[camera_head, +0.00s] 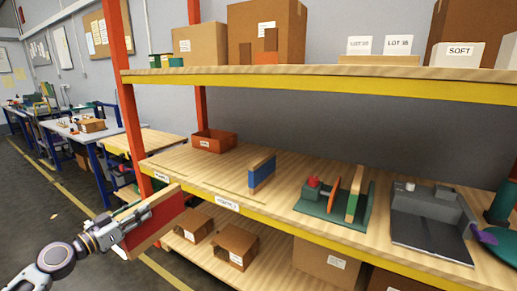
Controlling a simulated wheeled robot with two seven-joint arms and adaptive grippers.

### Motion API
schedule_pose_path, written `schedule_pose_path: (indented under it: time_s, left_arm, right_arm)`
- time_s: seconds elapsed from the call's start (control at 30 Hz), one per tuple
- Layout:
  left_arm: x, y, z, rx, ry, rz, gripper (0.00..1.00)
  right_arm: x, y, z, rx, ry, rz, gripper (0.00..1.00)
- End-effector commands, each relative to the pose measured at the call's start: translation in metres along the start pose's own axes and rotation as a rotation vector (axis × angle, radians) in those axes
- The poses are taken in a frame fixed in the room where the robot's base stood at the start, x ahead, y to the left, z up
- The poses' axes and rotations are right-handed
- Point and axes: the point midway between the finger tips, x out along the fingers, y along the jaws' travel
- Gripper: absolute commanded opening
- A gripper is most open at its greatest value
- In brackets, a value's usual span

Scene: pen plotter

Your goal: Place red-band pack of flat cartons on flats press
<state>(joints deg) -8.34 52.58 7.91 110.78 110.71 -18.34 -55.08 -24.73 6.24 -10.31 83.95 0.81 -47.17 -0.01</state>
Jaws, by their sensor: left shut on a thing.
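The red-band pack of flat cartons (160,219) is held on edge, tilted, in front of the rack's left upright. It has a broad red face and tan edges. My left gripper (136,223) comes in from the lower left and is shut on the pack's left part, partly covering it. What looks like the flats press (318,207) stands on the middle shelf, right of centre. It has a green base, a red knob and an orange upright plate. A green-and-tan pack (353,202) stands at its right side. The held pack is well left of the press. My right gripper is not in view.
A blue-band pack (262,173) stands on the middle shelf (205,172) between the held pack and the press. A red bin (214,141) sits at the back left. A grey device (430,222) stands right of the press. The yellow shelf edge and orange upright (123,95) are near the pack.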

Motion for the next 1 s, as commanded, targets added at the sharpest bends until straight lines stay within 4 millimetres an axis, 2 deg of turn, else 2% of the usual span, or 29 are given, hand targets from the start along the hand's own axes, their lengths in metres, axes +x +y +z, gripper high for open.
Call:
schedule_pose_path:
  time_s: [0.3,0.63,1.0]
  left_arm:
    - [0.018,0.006,0.036,0.002,0.000,-0.079,0.00]
    - [0.026,0.012,0.069,-0.001,0.001,-0.152,0.00]
    - [0.029,0.024,0.125,-0.001,0.000,-0.270,0.00]
  right_arm:
    - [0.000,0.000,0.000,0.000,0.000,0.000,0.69]
    - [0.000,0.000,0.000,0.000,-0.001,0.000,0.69]
    - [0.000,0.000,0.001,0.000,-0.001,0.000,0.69]
